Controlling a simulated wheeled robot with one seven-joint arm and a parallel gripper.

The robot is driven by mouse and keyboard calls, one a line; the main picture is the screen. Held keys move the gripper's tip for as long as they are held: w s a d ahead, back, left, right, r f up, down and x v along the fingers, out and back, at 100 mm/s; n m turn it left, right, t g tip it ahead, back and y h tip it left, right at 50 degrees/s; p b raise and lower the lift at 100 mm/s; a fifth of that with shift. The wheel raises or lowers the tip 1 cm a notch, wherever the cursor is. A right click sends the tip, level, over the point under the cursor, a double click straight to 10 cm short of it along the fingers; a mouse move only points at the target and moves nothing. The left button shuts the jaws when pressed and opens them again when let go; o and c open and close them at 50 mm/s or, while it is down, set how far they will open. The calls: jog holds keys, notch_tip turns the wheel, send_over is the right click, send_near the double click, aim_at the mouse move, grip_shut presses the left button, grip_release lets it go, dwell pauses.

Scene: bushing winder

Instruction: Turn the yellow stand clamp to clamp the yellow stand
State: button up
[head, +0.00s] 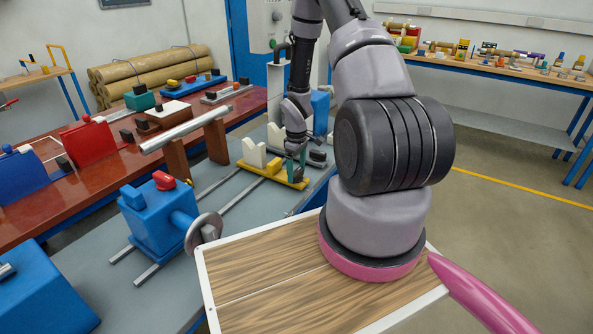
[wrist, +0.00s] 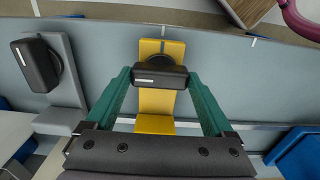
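The yellow stand (head: 262,168) sits on the grey bench in the head view, with a cream-coloured block on it. Its yellow base (wrist: 158,100) shows in the wrist view. The yellow stand clamp is a black handle with a white stripe (wrist: 158,77), lying crosswise over the base. My gripper (head: 297,167) points down at the right end of the stand. In the wrist view my gripper (wrist: 159,78) has one teal finger at each end of the handle. The gaps there are too small to tell whether the fingers press on it.
A second black clamp handle (wrist: 36,65) on a grey stand is at the left in the wrist view. A blue machine (head: 155,222) with a disc stands nearer on the bench. A metal bar (head: 195,128) lies on brown supports. A wood-topped tray (head: 280,290) is in front.

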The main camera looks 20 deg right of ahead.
aim_at(296, 171)
jog(key=shift+m, duration=0.4)
jog(key=m, duration=1.2)
jog(key=shift+m, duration=0.4)
dwell(0.4)
jog(key=o, duration=1.1)
jog(key=shift+r, duration=0.15)
notch_tip(296, 171, up, 11)
jog(key=shift+f, duration=0.2)
